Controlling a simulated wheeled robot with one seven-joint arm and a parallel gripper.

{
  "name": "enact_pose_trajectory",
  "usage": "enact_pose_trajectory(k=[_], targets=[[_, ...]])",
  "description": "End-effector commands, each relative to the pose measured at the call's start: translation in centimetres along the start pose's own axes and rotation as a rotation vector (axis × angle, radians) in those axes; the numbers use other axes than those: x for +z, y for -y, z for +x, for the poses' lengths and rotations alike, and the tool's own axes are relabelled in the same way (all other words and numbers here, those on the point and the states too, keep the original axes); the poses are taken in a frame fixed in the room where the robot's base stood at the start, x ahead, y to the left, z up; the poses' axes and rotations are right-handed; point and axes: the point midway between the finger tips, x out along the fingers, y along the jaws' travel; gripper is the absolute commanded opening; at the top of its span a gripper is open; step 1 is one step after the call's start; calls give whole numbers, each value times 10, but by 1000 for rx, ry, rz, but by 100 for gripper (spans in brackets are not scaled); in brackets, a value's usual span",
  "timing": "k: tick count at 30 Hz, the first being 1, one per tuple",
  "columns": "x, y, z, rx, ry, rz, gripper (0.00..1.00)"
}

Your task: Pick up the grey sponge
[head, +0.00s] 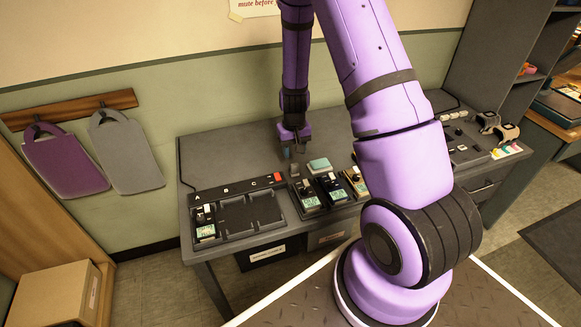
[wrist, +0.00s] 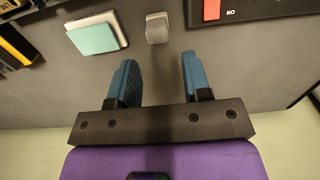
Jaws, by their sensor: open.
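The grey sponge (wrist: 157,30) looks like a small pale-grey block with a lighter top. In the wrist view it lies on the dark desk top, just beyond the gap between my fingertips. In the head view it shows as a small grey block (head: 294,170) just in front of my gripper (head: 294,153). My gripper, also in the wrist view (wrist: 157,62), has two blue fingers spread apart with nothing between them. It is apart from the sponge. The exact height of the fingers above the desk is hard to tell.
A teal-topped pad (wrist: 97,36) lies beside the sponge. A black panel with a red part (wrist: 212,10) stands on its other side. A tray marked A, B, C (head: 240,212) and several small devices (head: 333,187) fill the desk's front. The back left of the desk is clear.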

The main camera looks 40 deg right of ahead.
Motion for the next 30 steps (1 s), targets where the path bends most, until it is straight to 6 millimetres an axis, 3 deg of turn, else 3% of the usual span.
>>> enact_pose_trajectory(k=[6, 14, 22, 30], targets=[[1, 0, 30, 0, 2, 1, 45], [1, -1, 46, -1, 2, 0, 45], [0, -3, 81, -1, 1, 0, 45], [0, -3, 90, -1, -1, 1, 45]])
